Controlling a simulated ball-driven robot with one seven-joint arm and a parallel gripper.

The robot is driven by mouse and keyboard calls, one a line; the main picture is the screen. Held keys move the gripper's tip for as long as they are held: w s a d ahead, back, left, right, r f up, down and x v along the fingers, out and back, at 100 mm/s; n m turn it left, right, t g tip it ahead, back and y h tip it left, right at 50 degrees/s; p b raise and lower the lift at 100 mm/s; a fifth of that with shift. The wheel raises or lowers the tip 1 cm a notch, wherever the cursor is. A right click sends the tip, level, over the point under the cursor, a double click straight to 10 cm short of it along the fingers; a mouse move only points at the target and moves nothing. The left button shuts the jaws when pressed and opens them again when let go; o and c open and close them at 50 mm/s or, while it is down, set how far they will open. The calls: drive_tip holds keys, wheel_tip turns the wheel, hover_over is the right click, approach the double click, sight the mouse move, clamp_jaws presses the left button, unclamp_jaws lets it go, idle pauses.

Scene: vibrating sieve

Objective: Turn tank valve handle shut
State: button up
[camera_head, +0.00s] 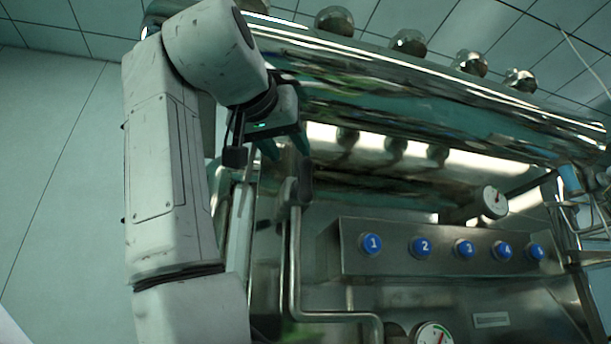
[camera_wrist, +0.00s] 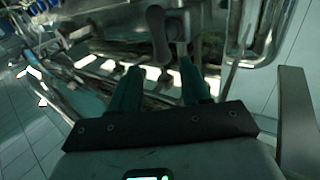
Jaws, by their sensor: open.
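The tank valve handle (camera_head: 305,180) is a dark grey lever on a round pivot at the top of a vertical metal pipe. It stands close to upright. In the wrist view the handle (camera_wrist: 157,35) lies just beyond my fingertips, roughly in line with the gap between them. My gripper (camera_head: 287,150) is open and empty, its teal fingers pointing down just above and slightly left of the handle. In the wrist view my gripper (camera_wrist: 160,72) has its two fingers apart with nothing between them. I cannot tell for certain whether a fingertip touches the handle.
A bent metal pipe (camera_head: 294,260) runs down from the valve. To the right is a steel panel (camera_head: 350,262) with several numbered blue buttons. Gauges (camera_head: 492,202) sit right and below (camera_head: 433,334). The shiny tank (camera_head: 400,100) spans above. Free floor (camera_wrist: 25,140) shows at left in the wrist view.

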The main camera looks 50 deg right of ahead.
sight(304, 173)
drive_tip(key=p+x, duration=0.3)
drive_tip(key=x, duration=0.7)
drive_tip(key=shift+w+d, duration=0.2)
drive_tip(key=shift+d, duration=0.1)
clamp_jaws()
